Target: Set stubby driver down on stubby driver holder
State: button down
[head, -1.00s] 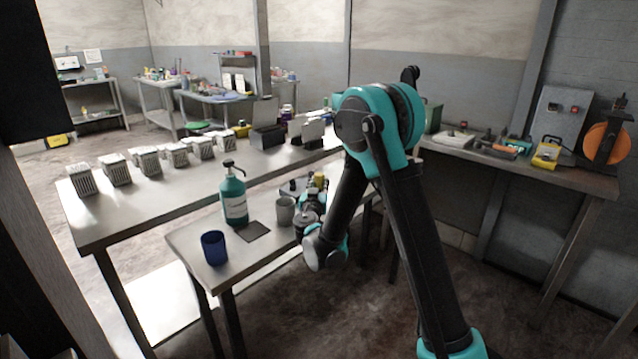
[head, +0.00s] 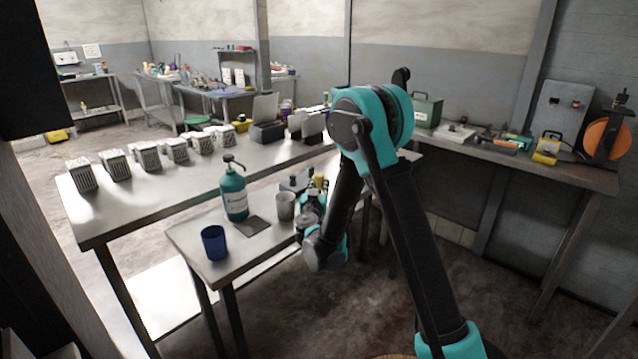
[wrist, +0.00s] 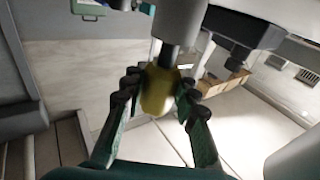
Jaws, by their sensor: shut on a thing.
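The stubby driver shows as a yellow handle (wrist: 159,92) in the wrist view, with my gripper (wrist: 160,84) shut around it and one finger on each side. A grey cylinder (wrist: 180,22) adjoins its far end; I cannot tell whether it is part of the driver. In the head view the yellow handle (head: 319,181) shows at the far end of the small table, by my gripper (head: 314,192). A dark piece (head: 294,183) beside it may be the stubby driver holder. My wrist partly hides that area, so contact between driver and holder cannot be told.
On the small metal table (head: 205,268) stand a grey cup (head: 285,206) close to my gripper, a green pump bottle (head: 234,196), a dark flat mat (head: 252,227) and a blue cup (head: 214,243). A longer bench (head: 110,217) behind carries several perforated metal boxes.

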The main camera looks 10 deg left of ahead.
jog(key=shift+f, duration=0.75)
jog(key=c, duration=1.1)
grip_release()
jog(key=shift+r, duration=0.1)
notch_tip(320, 180, up, 10)
jog(key=shift+f, duration=0.1)
